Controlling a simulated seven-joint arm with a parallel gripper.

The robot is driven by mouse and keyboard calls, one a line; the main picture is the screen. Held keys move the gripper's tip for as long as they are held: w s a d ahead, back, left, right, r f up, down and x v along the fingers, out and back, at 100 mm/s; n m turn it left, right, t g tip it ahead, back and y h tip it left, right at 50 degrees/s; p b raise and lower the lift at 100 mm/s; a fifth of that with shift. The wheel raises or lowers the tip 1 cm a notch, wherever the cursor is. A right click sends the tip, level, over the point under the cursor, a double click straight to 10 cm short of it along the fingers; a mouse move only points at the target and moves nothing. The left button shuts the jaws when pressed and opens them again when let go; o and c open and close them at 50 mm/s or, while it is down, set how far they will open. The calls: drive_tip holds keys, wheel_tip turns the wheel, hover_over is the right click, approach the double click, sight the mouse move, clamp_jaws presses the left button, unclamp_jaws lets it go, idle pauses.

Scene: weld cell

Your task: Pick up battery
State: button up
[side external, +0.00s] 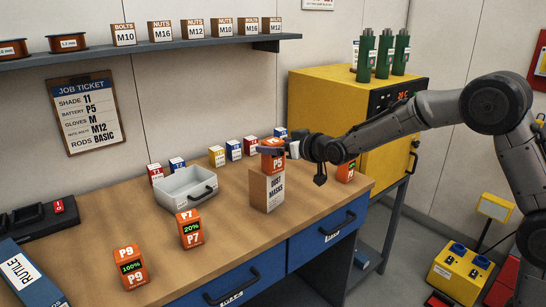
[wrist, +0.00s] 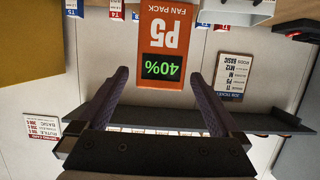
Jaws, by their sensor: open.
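The orange P5 battery (side external: 277,164) stands on top of the dust masks box (side external: 267,191) on the workbench. In the wrist view the battery (wrist: 165,28) appears upside down, with "P5" and a green 40% display facing me. My gripper (side external: 275,146) is level with the battery and reaches it from the right. In the wrist view my gripper (wrist: 164,76) is open, one finger on each side of the battery's near face. I cannot tell whether the fingers touch it. The job ticket (side external: 85,112) on the wall lists battery P5.
A P7 battery (side external: 190,229) and a P9 battery (side external: 130,267) stand nearer the front of the bench. Another orange battery (side external: 346,171) is partly behind my arm. A grey open bin (side external: 186,188) and several small boxes stand at the back. A yellow cabinet (side external: 330,95) is behind my arm.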

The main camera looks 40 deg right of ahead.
drive_tip(key=shift+x, duration=1)
clamp_jaws()
drive_tip(key=shift+r, duration=0.2)
